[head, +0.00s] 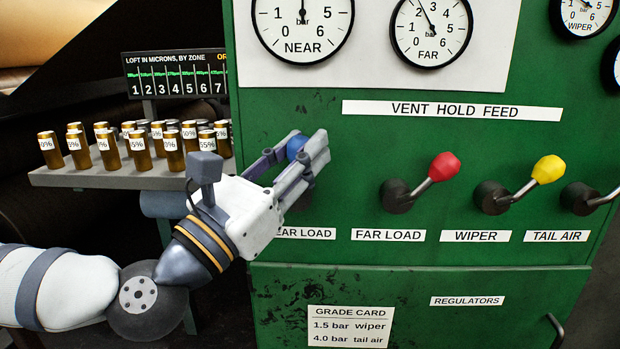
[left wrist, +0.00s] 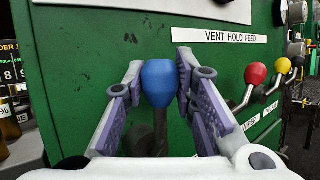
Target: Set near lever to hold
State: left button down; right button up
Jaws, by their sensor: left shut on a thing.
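The near lever has a blue knob (head: 296,147), which also shows in the left wrist view (left wrist: 159,82). My left gripper (head: 308,150) is shut on this knob, with one finger on each side of it. In the left wrist view the lever's dark stem runs down below the knob and looks about upright; its base is mostly hidden by the gripper. The "VENT HOLD FEED" strip (head: 450,110) is above the levers. The near load label (head: 305,233) is partly covered by my gripper. The near gauge (head: 303,20) needle points about straight up, near 3. My right gripper is not in view.
The red-knobbed far load lever (head: 444,167) and yellow-knobbed wiper lever (head: 548,169) lean up and right. A tail air lever (head: 582,198) is at the right edge. A grey shelf (head: 110,178) of brass cylinders stands left. The green panel (head: 360,150) is bare between near and far levers.

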pick_arm(q)
jog(key=shift+a+n+t+b, duration=0.4)
jog(key=shift+n+b, duration=0.3)
jog(key=shift+b, duration=0.05)
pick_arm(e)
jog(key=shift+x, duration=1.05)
pick_arm(q)
jog(key=shift+r, duration=0.1)
jog(key=c, duration=1.3)
grip_release()
